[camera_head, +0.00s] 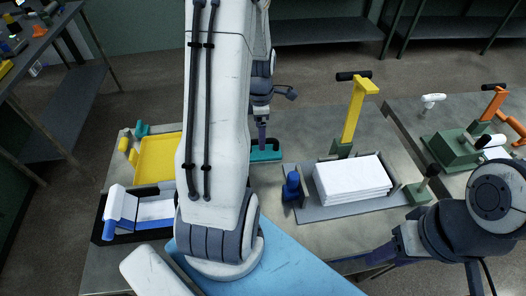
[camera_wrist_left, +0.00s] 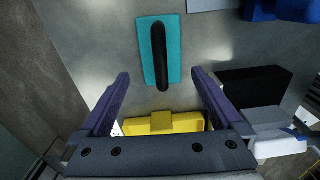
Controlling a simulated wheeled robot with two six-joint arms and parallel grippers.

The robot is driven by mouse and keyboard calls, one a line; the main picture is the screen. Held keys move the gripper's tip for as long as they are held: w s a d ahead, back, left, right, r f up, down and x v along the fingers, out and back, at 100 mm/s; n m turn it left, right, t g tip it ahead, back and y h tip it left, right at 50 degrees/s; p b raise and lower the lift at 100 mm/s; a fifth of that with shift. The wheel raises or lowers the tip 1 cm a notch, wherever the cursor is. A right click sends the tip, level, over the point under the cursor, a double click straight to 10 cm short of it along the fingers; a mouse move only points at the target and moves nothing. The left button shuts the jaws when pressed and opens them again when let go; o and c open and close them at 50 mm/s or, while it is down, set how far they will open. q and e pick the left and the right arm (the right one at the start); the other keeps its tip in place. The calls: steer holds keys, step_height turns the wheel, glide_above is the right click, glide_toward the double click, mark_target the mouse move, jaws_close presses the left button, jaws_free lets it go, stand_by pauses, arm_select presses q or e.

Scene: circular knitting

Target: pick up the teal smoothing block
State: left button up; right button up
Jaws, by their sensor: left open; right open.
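The teal smoothing block (camera_head: 268,155) lies flat on the table, left of the paper stack, partly hidden by my left arm. In the left wrist view, the teal block (camera_wrist_left: 174,66) shows its dark lengthwise handle, just beyond my open left fingers (camera_wrist_left: 160,76). Nothing is between those fingers. In the head view, my left gripper (camera_head: 262,135) points down right over the block; whether it touches it cannot be told. My right gripper (camera_head: 362,259) is open and empty at the front right, well away from the block.
A yellow tray (camera_head: 158,150) and black bin (camera_head: 168,190) stand at left. A blue sheet (camera_head: 280,262) lies in front.

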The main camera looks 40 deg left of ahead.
arm_select(q)
steer(key=f, duration=0.7)
steer(key=shift+w+d+f+p, duration=0.2)
steer(key=shift+d+f+p, duration=0.05)
steer(key=shift+f+p, duration=0.1)
steer(key=shift+c, duration=0.3)
jaws_close()
steer(key=shift+r, duration=0.1)
